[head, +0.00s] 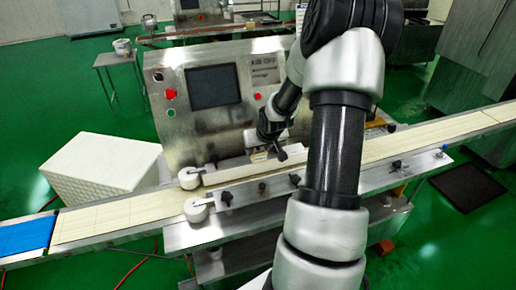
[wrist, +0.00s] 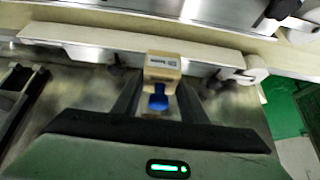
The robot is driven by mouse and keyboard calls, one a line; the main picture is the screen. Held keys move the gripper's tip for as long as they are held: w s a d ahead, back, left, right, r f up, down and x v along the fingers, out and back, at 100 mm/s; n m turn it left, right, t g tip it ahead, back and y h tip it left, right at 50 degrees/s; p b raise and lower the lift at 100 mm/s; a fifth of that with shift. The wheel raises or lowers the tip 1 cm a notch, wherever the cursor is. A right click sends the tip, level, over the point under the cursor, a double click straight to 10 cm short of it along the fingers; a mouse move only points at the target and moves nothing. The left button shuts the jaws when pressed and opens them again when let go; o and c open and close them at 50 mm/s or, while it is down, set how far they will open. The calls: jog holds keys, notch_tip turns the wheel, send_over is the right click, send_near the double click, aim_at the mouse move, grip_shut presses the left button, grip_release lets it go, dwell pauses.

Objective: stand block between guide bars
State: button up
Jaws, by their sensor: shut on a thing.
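My gripper (wrist: 160,92) is shut on a small tan block (wrist: 163,66) with a dark printed label. A blue patch shows just below the block, between the fingers. In the head view, my gripper (head: 268,146) is over the machine side of the belt, and the block (head: 258,157) shows small at the back guide bar. The back guide bar (head: 232,171) and front guide bar (head: 238,194) run along the belt, a pale strip between them. In the wrist view, the block overlaps the near bar (wrist: 95,38); I cannot tell whether they touch.
White rollers (head: 190,178) (head: 197,208) stand at the bars' left end. Dark knobs (head: 295,179) stick out along the front bar. The machine panel (head: 210,90) rises behind. The belt (head: 125,212) is bare at left. A white crate (head: 100,165) stands beside the machine.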

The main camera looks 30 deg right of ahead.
jog(key=shift+f+b, duration=4.6)
jog(key=shift+f, duration=1.45)
jog(key=o, duration=1.2)
jog(key=p+v, duration=0.7)
jog(key=v, duration=1)
jog(key=shift+s+r, duration=0.1)
jog(key=shift+r, duration=0.15)
